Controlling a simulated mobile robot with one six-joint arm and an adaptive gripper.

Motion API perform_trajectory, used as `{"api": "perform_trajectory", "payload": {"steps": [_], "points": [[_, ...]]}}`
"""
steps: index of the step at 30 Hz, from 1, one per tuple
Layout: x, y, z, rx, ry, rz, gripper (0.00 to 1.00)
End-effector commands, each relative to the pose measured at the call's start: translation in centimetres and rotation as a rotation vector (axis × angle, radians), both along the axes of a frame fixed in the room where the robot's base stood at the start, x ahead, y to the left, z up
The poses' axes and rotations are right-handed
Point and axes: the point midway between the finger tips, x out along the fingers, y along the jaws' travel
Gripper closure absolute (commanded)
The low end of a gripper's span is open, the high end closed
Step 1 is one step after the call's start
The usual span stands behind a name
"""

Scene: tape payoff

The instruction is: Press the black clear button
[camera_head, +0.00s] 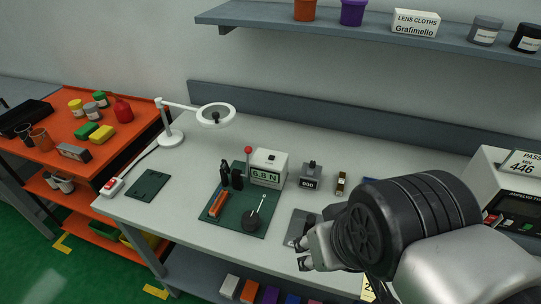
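A white box with a green display reading "6.8 N" (269,167) stands at the back of a dark green mat (215,221) on the bench. I cannot tell at this size which control is the black clear button. My gripper (301,254) is right of the mat, over the bench near its front edge, pointing left. Its two dark fingertips look apart, with nothing between them. It is clear of both devices.
A grey block (311,177) stands right of the display box. A white lamp (215,116) rises behind. A shelf (440,38) hangs above.

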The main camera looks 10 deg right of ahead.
Motion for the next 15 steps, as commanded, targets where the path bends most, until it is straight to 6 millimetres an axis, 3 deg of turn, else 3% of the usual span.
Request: {"api": "perform_trajectory", "payload": {"steps": [15], "points": [[0.01,0.0,-0.01,0.0,0.0,0.0,0.96]]}}
